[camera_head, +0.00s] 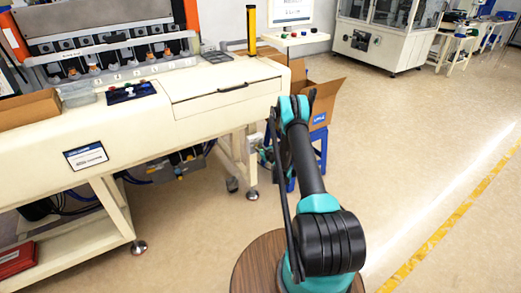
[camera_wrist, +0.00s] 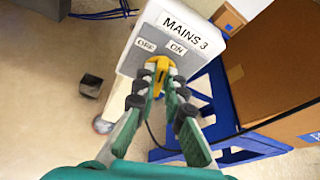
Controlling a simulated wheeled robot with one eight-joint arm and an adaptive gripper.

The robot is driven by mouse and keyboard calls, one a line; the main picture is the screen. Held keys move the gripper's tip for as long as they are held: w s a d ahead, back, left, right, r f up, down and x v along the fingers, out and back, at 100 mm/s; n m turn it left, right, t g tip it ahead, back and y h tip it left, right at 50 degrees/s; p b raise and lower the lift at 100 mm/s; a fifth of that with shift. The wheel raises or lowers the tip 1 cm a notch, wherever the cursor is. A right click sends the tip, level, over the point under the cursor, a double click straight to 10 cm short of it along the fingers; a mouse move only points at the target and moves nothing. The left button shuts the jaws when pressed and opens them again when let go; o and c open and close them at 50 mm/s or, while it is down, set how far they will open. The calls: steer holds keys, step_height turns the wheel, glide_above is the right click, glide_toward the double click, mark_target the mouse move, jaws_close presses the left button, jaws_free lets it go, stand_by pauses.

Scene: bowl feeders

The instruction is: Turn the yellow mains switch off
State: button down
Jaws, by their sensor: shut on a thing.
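The yellow mains switch (camera_wrist: 160,65) is on a white box (camera_wrist: 138,62) labelled "MAINS 3" in the wrist view. An OFF label (camera_wrist: 146,45) sits at the left and an ON label (camera_wrist: 178,47) at the right, above the switch. My gripper (camera_wrist: 159,80) has its two fingertips on either side of the yellow switch and is shut on it. The fingertips hide part of the switch, and I cannot tell which label it points to. In the head view I cannot make out the switch; my arm reaches down beside the cream machine bench.
A blue stool (camera_wrist: 212,100) with a cardboard box (camera_wrist: 270,70) stands close to the right of the switch box. The cream bench (camera_head: 145,120) fills the left of the head view. The floor (camera_head: 430,130) to the right is open.

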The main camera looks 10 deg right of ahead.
stand_by(0.3)
steer(key=c, duration=1.6)
jaws_free()
step_height(320, 180, up, 10)
steer(key=shift+f, duration=0.1)
